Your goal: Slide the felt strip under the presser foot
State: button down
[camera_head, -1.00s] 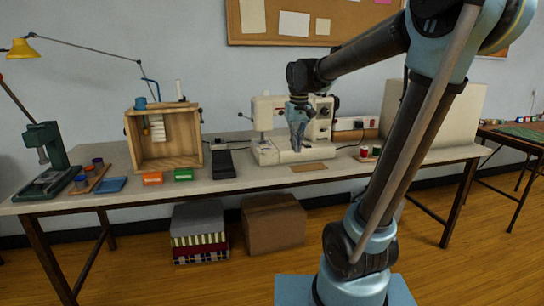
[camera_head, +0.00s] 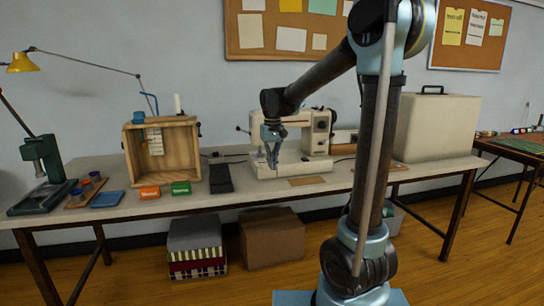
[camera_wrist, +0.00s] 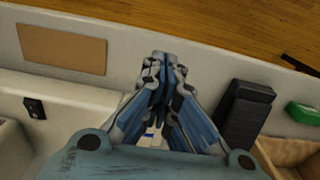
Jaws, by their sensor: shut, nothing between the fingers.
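The cream sewing machine (camera_head: 318,137) stands on the table, and its base also shows at the left in the wrist view (camera_wrist: 75,95). My gripper (camera_head: 273,166) is shut and empty, pointing down in front of the machine's needle end. In the wrist view its fingertips (camera_wrist: 162,56) are together. My gripper hides the presser foot in the head view. A flat tan rectangle (camera_head: 307,181) lies on the table in front of the machine, clear of my fingers, and also shows in the wrist view (camera_wrist: 62,48). I cannot tell whether it is the felt strip; no other strip is clear.
A black foot pedal (camera_head: 220,178), a green box (camera_head: 181,189) and an orange box (camera_head: 149,192) are left of the machine. A wooden crate (camera_head: 128,155) stands behind the boxes. A large cream case (camera_head: 440,128) stands at the right. The table's front edge is near the tan rectangle.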

aim_at(264, 162)
notch_tip(264, 162, down, 4)
jog(key=shift+w+f, duration=0.1)
jog(key=shift+w+a, duration=0.15)
jog(key=shift+w, duration=0.4)
jog(key=shift+w+a, duration=0.15)
jog(key=shift+w, duration=0.35)
jog(key=shift+w+a, duration=0.25)
jog(key=shift+w, duration=0.55)
jog(key=shift+w+a, duration=0.3)
jog(key=shift+w, duration=0.65)
jog(key=shift+w+a, duration=0.25)
jog(key=shift+w, duration=0.65)
jog(key=shift+s, duration=0.1)
